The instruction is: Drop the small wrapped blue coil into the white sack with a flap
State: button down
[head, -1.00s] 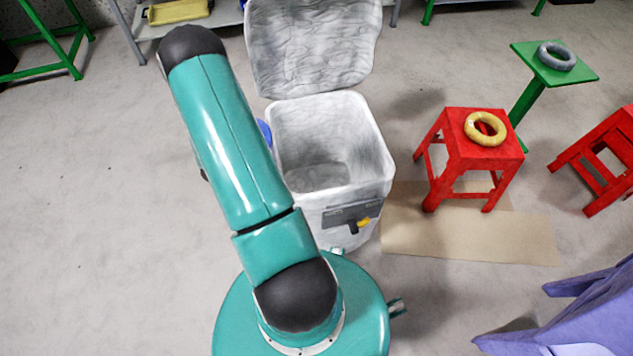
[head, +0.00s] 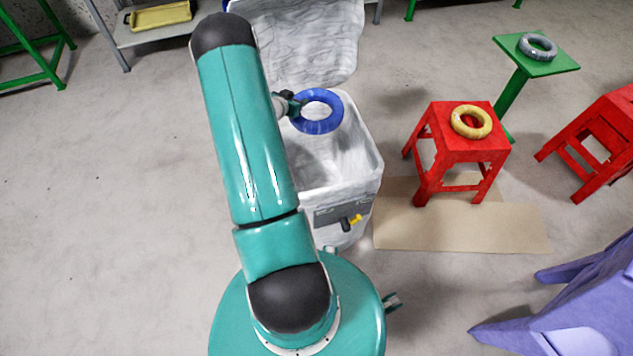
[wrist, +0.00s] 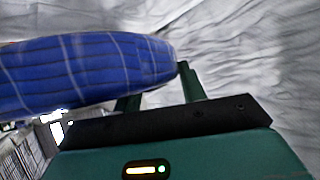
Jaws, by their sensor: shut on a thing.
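The blue coil (head: 318,127) is a wrapped ring, held by one side in my gripper (head: 292,105). In the head view it hangs over the open mouth of the white sack (head: 366,178), towards its back left. The sack's flap (head: 320,50) stands up open behind it. In the wrist view the coil (wrist: 85,72) fills the upper left, and the dark green fingers of my gripper (wrist: 158,90) are at its right end. My arm hides the sack's left side.
A red stool (head: 462,142) with a yellow coil (head: 471,115) stands to the right on brown cardboard (head: 450,232). A green stand (head: 560,66) with a grey coil (head: 538,43) is further right. Another red stool (head: 598,133) and a purple object (head: 560,305) are at the right edge.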

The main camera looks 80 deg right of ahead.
jog(key=shift+f, duration=2.5)
jog(key=c, duration=0.9)
grip_release()
jog(key=shift+o, duration=0.8)
jog(key=shift+a+f, duration=0.1)
jog(key=v, duration=1.3)
jog(key=shift+w+a, duration=0.15)
jog(key=shift+a, duration=0.15)
